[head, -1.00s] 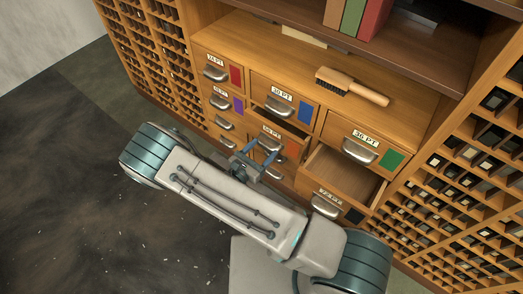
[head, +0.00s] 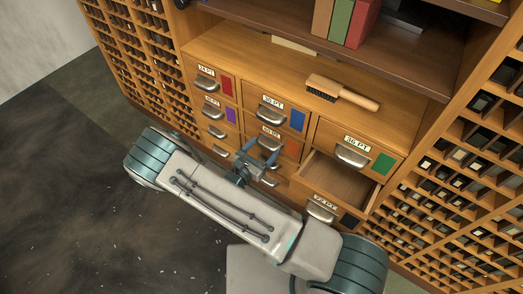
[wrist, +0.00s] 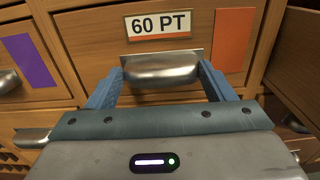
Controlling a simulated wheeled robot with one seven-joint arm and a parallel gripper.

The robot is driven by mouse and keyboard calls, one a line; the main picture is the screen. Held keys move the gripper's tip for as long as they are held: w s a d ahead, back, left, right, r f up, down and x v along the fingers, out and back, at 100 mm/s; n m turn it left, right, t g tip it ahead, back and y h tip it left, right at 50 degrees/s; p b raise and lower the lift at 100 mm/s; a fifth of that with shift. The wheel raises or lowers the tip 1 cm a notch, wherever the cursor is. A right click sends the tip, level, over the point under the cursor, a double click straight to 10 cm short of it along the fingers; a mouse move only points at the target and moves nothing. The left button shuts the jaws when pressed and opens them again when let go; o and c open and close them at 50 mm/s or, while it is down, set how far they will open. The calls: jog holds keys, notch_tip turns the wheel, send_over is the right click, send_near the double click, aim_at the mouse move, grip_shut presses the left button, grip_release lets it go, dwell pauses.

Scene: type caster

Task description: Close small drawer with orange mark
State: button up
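The small drawer with the orange mark (head: 291,149) is labelled 60 PT and sits below the blue-marked drawer. Its front looks about flush with its neighbours; any thin gap is too small to tell. In the wrist view its orange mark (wrist: 235,40) is right of the label, with the metal cup handle (wrist: 162,68) below the label. My gripper (head: 260,155) is in front of this drawer. In the wrist view my gripper (wrist: 160,84) is open, one blue finger on each side of the handle, with the fingertips at or close to the drawer front.
A drawer (head: 338,180) at lower right, below the green-marked one, stands open. A purple-marked drawer (wrist: 30,60) is to the left. A brush (head: 342,92) lies on the cabinet top, below a shelf with books (head: 340,22). Open floor (head: 70,190) lies to the left.

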jog(key=shift+s+d, duration=0.1)
jog(key=p+v, duration=0.2)
jog(key=v, duration=1.1)
jog(key=shift+s+a, duration=0.2)
jog(key=shift+a, duration=0.15)
